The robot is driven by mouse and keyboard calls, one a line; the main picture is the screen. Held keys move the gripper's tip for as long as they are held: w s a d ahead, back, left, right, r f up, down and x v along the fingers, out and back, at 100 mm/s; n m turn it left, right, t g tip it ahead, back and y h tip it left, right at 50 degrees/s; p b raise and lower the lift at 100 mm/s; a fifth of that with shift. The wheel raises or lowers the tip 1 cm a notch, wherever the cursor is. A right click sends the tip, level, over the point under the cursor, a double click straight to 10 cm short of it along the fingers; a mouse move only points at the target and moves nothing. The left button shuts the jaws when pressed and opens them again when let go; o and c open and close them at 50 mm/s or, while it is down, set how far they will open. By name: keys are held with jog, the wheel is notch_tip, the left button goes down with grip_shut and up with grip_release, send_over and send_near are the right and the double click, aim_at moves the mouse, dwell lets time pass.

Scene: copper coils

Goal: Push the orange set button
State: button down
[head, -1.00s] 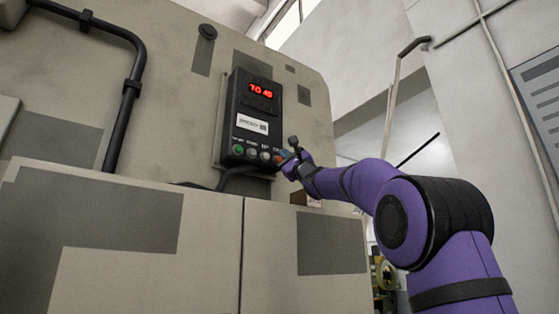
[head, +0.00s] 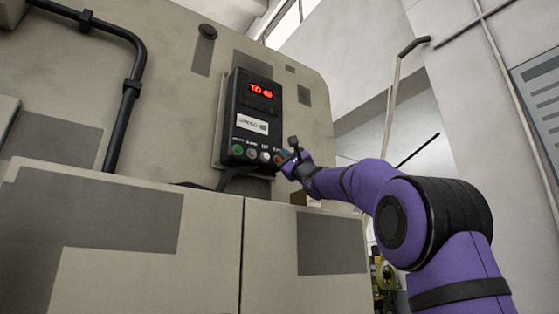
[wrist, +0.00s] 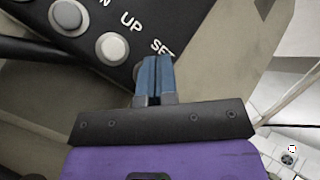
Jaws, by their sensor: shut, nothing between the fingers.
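The black control box (head: 252,120) is mounted on the beige machine, with a red lit display (head: 261,90) at its top and a row of buttons along its bottom. The orange set button (head: 278,159) shows as a small patch at the right end of that row, partly behind my gripper. In the wrist view the "SET" label (wrist: 163,47) shows just beyond the fingertips, and the button below it is hidden by the fingers. My gripper (wrist: 153,60) is shut and empty, its blue fingertips at or very near the button. I cannot tell whether they touch it.
A grey-white button (wrist: 113,48) marked UP sits left of the fingers, with another pale button (wrist: 66,16) further left. A green button (head: 238,149) is at the row's left end. A black cable (head: 225,179) runs below the box.

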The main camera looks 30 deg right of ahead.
jog(key=shift+w, duration=0.2)
jog(key=shift+w, duration=0.25)
jog(key=shift+w, duration=0.4)
dwell(0.6)
jog(key=shift+s, duration=0.15)
dwell(0.3)
jog(key=shift+s, duration=0.7)
jog(key=s, duration=0.5)
jog(key=shift+d, duration=0.1)
jog(key=shift+s, duration=0.1)
dwell(0.9)
